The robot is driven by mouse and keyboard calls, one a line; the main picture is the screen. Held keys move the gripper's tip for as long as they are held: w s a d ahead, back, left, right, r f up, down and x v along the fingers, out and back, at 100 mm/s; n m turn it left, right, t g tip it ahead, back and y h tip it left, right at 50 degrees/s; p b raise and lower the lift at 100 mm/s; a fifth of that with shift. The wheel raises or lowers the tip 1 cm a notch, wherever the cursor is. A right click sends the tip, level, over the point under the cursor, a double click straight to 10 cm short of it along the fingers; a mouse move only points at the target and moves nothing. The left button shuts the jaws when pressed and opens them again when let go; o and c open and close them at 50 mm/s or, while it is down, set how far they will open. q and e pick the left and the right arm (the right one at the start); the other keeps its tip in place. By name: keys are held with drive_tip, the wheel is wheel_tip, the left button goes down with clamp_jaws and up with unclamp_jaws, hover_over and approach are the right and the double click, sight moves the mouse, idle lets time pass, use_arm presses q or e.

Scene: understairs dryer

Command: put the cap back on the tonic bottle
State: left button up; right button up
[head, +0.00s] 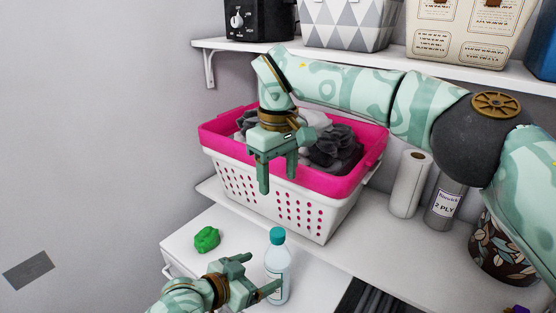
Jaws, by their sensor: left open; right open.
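The tonic bottle (277,268), clear with a pale label, stands upright on the white surface at the lower middle. A teal cap (277,236) shows at its top; I cannot tell whether it is screwed tight. My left gripper (265,271) is open right at the bottle's left side. One finger overlaps the bottle in the picture, and I cannot tell whether it touches. My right gripper (278,182) is open and empty, pointing down in front of the laundry basket, above and behind the bottle.
A white basket with a pink rim (230,180) holds grey laundry behind the bottle. A green lumpy object (207,239) lies left of the bottle. A paper roll (409,183), a grey canister (444,200) and a leaf-patterned pot (500,250) stand right. A shelf (410,67) runs above.

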use_arm(q)
drive_tip(key=p+v, duration=0.1)
drive_tip(key=v, duration=0.8)
drive_tip(key=shift+s+a, duration=0.1)
drive_tip(key=shift+a, duration=0.05)
